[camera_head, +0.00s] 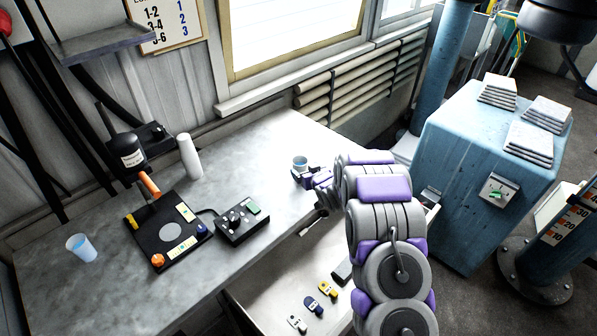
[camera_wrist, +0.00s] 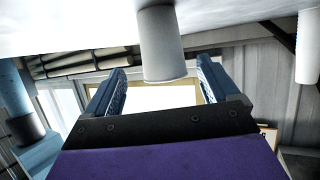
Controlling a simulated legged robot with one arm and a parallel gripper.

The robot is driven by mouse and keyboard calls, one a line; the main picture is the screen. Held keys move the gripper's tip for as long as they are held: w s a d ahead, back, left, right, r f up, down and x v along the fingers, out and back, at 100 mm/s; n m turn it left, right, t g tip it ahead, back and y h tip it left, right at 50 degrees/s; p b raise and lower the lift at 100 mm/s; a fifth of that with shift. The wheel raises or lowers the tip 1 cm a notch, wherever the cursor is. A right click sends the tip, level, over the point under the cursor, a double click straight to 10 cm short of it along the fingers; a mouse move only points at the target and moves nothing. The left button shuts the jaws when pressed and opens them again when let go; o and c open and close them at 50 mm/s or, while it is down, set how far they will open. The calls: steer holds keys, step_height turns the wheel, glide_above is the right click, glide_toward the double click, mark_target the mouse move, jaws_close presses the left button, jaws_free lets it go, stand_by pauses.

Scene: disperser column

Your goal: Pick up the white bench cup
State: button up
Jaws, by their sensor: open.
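A white cup (camera_head: 300,163) with a blue inside stands upright on the grey bench, near its right end. In the wrist view, which looks upside down, the white cup (camera_wrist: 161,35) shows between the lines of my two fingers. My gripper (camera_head: 307,177) is at the cup, low over the bench. In the wrist view my gripper (camera_wrist: 162,73) is open, with one blue-grey finger to each side and a gap between each finger and the cup. I cannot tell how deep the cup sits between the fingers. Another pale cup with blue in it (camera_head: 81,247) stands at the bench's left end.
A white cylinder (camera_head: 188,157) stands toward the wall, beside a dark bottle (camera_head: 128,152). A black board (camera_head: 167,231) and a control box (camera_head: 242,222) lie mid-bench. An open drawer (camera_head: 270,283) holds small items. A blue cabinet (camera_head: 470,170) stands at right.

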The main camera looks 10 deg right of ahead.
steer(key=shift+w+d+f, duration=0.1)
steer(key=shift+w+d, duration=0.05)
steer(key=shift+w, duration=0.3)
steer(key=shift+w+a+f+b, duration=0.25)
steer(key=shift+w+a, duration=0.15)
steer(key=shift+w, duration=0.35)
steer(key=shift+w+a+f+b, duration=0.15)
steer(key=shift+w+a+f, duration=0.2)
steer(key=shift+w, duration=0.35)
steer(key=shift+w+a+f+b, duration=0.2)
steer(key=shift+w+a, duration=0.2)
steer(key=shift+w, duration=0.35)
steer(key=shift+d, duration=0.1)
steer(key=shift+c, duration=0.2)
steer(key=shift+d, duration=0.15)
steer(key=shift+c, duration=1.4)
steer(key=c, duration=0.8)
